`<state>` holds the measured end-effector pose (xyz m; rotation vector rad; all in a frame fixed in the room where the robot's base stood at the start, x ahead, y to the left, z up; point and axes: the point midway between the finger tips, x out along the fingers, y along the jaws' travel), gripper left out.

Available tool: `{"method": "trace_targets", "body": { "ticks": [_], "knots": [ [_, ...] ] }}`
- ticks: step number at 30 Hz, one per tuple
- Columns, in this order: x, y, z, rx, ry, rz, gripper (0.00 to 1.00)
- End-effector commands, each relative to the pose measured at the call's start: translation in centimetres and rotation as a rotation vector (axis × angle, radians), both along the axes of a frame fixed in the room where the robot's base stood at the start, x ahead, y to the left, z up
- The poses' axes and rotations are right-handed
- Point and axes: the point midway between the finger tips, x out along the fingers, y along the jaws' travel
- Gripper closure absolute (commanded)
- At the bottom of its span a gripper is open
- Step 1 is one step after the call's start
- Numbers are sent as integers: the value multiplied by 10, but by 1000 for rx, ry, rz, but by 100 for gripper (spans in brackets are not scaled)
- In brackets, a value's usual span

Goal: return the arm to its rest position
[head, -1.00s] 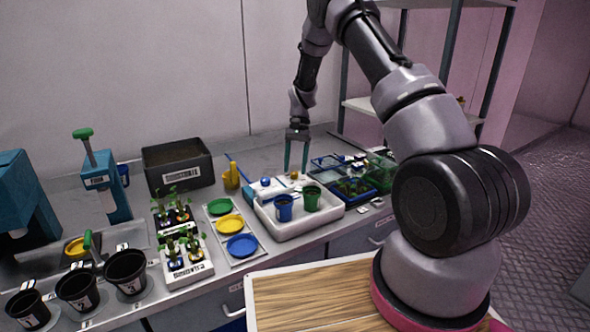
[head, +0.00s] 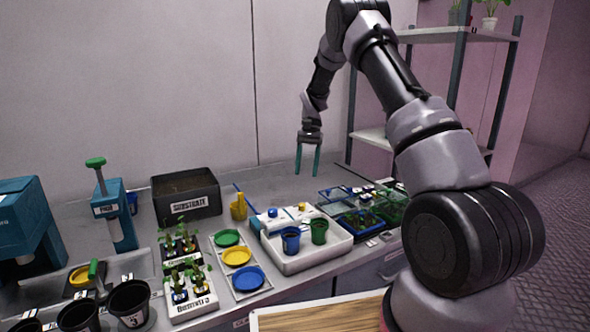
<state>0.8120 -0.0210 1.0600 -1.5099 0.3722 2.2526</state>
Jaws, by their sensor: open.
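My gripper (head: 308,172) hangs from my raised arm with its two green fingers pointing down and apart. It is open and nothing shows between the fingers. In the picture it sits above the back part of the bench, behind the white tray (head: 300,264) and left of the shelf rack. My arm arches up from the right side of the view. Its upper end is partly cut off by the top edge.
The white tray holds a blue cup (head: 290,240) and a green cup (head: 319,232). Right of it are clear boxes with plants (head: 362,218). Left are coloured dishes (head: 236,256), seedling racks (head: 190,305), a substrate bin (head: 186,196) and black pots. A shelf rack (head: 440,34) stands behind my arm.

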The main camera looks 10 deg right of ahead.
Motion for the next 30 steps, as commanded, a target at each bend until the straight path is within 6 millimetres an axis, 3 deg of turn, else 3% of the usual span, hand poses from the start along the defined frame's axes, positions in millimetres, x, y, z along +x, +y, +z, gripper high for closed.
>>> {"method": "trace_targets", "body": {
  "ticks": [5, 8, 12, 18, 24, 30],
  "knots": [
    [-13, -4, 51, 12, -81, 0, 40],
    [-31, -9, 95, 23, -159, 3, 40],
    [-65, -15, 151, 31, -271, 7, 40],
    [-125, -22, 214, 38, -431, 15, 40],
    [-192, -28, 255, 34, -593, 23, 40],
    [-260, -32, 274, 20, -756, 31, 40]
  ]
}}
